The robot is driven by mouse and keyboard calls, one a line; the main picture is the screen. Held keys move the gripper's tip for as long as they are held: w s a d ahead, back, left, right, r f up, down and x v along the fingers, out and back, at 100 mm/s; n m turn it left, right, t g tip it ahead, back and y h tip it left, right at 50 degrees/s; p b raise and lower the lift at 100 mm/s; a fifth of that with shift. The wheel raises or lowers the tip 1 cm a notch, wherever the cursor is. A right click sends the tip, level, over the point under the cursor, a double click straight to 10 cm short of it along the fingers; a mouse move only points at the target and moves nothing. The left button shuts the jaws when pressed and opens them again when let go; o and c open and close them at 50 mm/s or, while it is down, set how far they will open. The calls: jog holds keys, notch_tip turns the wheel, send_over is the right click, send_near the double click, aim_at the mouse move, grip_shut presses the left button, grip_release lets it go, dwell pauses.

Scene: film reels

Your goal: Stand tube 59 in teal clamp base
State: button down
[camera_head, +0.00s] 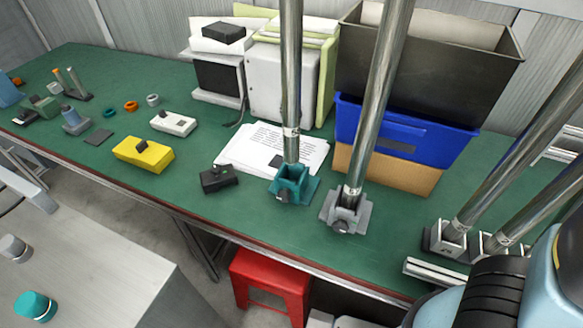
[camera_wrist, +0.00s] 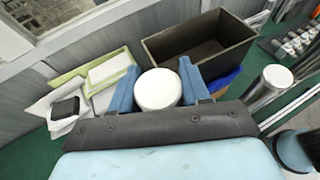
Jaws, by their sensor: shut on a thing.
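A shiny metal tube (camera_head: 291,85) stands upright at the teal clamp base (camera_head: 291,190), with a pale band near its lower end. The tube's lower end is at the mouth of the base; I cannot tell whether it is seated inside or just above. Its number is too small to read. In the wrist view my gripper (camera_wrist: 159,80) has its two blue fingers shut on either side of a tube's white round end (camera_wrist: 158,90). This looks like the tube at the teal base. My gripper is outside the head view.
A second tube (camera_head: 375,100) stands in a grey clamp base (camera_head: 346,213) close on the right; its top (camera_wrist: 268,88) shows in the wrist view. Two more tubes stand at far right. A blue bin (camera_head: 400,145) is behind. A black clamp block (camera_head: 218,180) and yellow box (camera_head: 143,154) lie left.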

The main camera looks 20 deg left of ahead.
dwell(0.3)
notch_tip(320, 180, down, 10)
dwell(0.8)
jog(key=c, duration=0.5)
grip_release()
jog(key=shift+f, duration=0.1)
jog(key=v, duration=1.2)
